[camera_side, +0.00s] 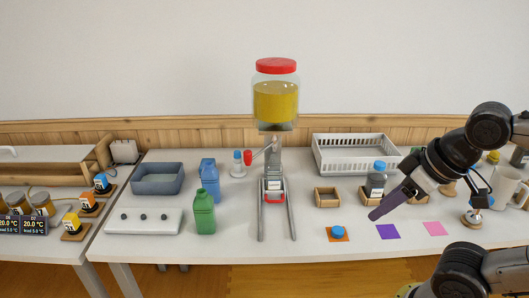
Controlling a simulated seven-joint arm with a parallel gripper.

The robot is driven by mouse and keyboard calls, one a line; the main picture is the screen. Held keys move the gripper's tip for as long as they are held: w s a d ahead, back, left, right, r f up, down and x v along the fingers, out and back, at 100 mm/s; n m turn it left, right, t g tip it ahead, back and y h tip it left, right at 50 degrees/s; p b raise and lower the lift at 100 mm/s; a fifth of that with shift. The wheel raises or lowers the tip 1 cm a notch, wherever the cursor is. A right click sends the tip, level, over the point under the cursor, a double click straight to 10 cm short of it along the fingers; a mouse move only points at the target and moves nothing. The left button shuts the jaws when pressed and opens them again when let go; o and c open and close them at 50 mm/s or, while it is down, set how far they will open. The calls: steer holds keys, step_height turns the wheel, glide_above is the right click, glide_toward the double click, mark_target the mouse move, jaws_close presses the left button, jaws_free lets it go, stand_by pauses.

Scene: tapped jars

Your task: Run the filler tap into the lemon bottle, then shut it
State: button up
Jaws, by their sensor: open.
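The filler is a clear jar (275,100) of yellow liquid with a red lid, standing on a metal stand (276,158) at the middle of the table. A small pale labelled item (273,184) sits low in the stand behind a red bracket (275,198). I cannot tell which bottle is the lemon one. My gripper (380,210) is open and empty, right of the stand, over the table near the purple square.
A blue bottle (209,180) and green bottle (203,213) stand left of the stand. A dark blue-capped bottle (376,181) stands close behind my gripper. Orange, purple (388,232) and pink (435,229) squares lie in front; a blue cap (338,231) is on the orange one. A white basket (350,163) is behind.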

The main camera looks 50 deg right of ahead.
steer(key=w+r+m, duration=1.2)
steer(key=w+r, duration=0.1)
steer(key=w, duration=0.4)
steer(key=m+g, duration=0.2)
steer(key=m, duration=0.2)
glide_above(248, 151)
steer(key=s, duration=0.3)
step_height(248, 151, down, 8)
steer(key=f, duration=0.1)
steer(key=shift+y, duration=0.3)
steer(key=shift+x, duration=3.5)
steer(key=shift+w+d+f, duration=0.25)
steer(key=shift+f, duration=0.2)
